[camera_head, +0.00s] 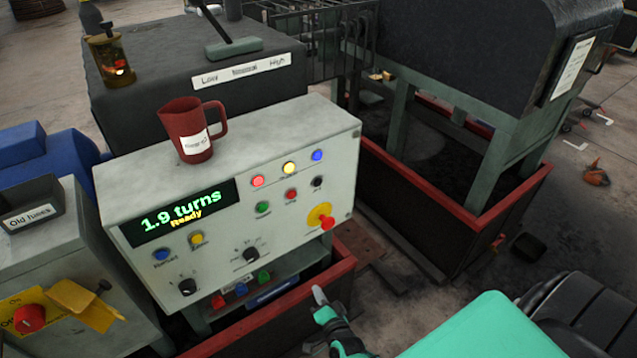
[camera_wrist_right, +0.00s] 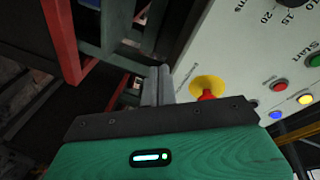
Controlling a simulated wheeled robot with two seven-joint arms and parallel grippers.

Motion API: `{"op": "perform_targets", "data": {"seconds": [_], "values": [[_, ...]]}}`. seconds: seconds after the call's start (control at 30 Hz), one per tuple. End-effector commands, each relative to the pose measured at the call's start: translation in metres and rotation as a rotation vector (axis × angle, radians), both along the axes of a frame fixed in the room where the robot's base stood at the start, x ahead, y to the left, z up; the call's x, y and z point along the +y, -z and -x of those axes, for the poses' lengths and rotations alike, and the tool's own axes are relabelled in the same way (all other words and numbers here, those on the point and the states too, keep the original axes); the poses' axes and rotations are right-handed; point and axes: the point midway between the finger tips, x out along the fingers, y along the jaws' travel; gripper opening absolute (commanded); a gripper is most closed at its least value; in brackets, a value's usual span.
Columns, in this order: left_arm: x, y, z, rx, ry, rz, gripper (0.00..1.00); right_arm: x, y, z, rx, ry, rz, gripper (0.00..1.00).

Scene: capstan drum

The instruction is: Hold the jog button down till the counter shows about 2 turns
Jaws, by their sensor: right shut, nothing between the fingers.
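The control box (camera_head: 120,185) has a display (camera_head: 180,212) that reads "1.9 turns" and "Ready". On its face are green (camera_head: 263,207), red (camera_head: 291,194) and black (camera_head: 317,181) buttons. Their small labels are hard to read in the head view, so I cannot be sure which is jog. My right gripper (camera_head: 320,296) is shut and empty, below and apart from the panel. In the right wrist view its closed fingers (camera_wrist_right: 158,86) are beside the panel's edge, touching no button. The green button (camera_wrist_right: 314,60) there is marked "Start". My left gripper is not in view.
A red emergency-type knob on a yellow disc (camera_head: 320,217) is at the panel's lower right. A red mug (camera_head: 192,132) stands on the box. A red-edged frame (camera_head: 330,284) runs below. Blue and yellow buttons (camera_head: 197,239) and knobs are lower left.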

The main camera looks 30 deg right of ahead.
Motion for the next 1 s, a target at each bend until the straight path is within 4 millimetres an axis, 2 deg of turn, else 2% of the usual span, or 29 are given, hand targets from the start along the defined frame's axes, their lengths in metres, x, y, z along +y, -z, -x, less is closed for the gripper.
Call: {"op": "perform_targets", "data": {"seconds": [0.03, 0.23, 0.4, 0.5, 0.6, 0.7, 1.0], "values": [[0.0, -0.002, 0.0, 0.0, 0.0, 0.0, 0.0, -0.006, -0.026, -0.01, -0.067, 0.033, -0.045, 0.0], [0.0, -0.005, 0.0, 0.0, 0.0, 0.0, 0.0, -0.033, -0.119, -0.031, -0.331, 0.155, -0.242, 0.0], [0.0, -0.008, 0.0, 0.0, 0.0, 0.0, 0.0, -0.058, -0.193, -0.035, -0.553, 0.238, -0.407, 0.0], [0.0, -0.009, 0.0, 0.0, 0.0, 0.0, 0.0, -0.071, -0.227, -0.032, -0.662, 0.272, -0.487, 0.0], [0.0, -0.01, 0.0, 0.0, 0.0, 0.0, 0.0, -0.08, -0.25, -0.028, -0.74, 0.295, -0.546, 0.0], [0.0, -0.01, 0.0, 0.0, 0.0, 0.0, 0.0, -0.086, -0.263, -0.025, -0.789, 0.307, -0.583, 0.0], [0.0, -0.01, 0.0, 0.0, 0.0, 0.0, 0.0, -0.089, -0.27, -0.023, -0.812, 0.313, -0.601, 0.0]]}}
